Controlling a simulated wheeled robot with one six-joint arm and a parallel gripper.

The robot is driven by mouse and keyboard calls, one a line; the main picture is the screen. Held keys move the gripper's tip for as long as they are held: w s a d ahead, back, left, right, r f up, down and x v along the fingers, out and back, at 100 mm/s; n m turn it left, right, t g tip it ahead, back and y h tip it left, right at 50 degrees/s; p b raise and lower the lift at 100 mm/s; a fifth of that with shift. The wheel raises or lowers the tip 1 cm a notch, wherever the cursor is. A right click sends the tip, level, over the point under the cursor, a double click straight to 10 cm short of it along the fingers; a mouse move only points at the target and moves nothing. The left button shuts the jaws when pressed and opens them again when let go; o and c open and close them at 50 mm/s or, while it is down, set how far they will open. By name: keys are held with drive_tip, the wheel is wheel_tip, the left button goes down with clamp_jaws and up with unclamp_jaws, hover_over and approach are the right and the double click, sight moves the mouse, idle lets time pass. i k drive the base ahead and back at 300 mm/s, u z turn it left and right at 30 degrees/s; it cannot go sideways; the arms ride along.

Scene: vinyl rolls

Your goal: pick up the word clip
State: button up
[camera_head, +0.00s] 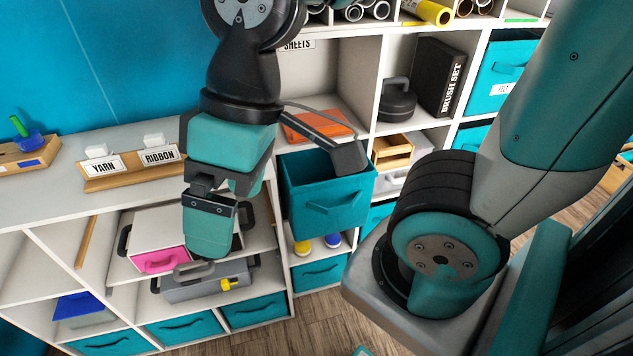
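Two white clips stand side by side on a wooden holder (135,179) on top of the low white shelf unit. The left word clip (104,165) reads YARN, and the right word clip (158,156) reads RIBBON. I cannot tell from the picture which one the task means. My gripper (203,262) hangs down just right of the holder, in front of the shelves and apart from both clips in the picture. My arm comes close to the holder's right end. The fingertips are not clear, so I cannot tell whether they are open or shut.
A wooden tray (20,160) with blue and green items sits at the far left. A teal bin (327,193) juts from the shelf right of my arm. A white case (155,228) and a grey case (193,282) lie on shelves below. The bare shelf top lies around the holder.

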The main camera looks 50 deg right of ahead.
sight(156, 150)
drive_tip(key=z, duration=0.55)
drive_tip(key=k, duration=0.6)
drive_tip(key=u, duration=0.9)
drive_tip(key=i, duration=1.4)
drive_tip(key=z, duration=0.7)
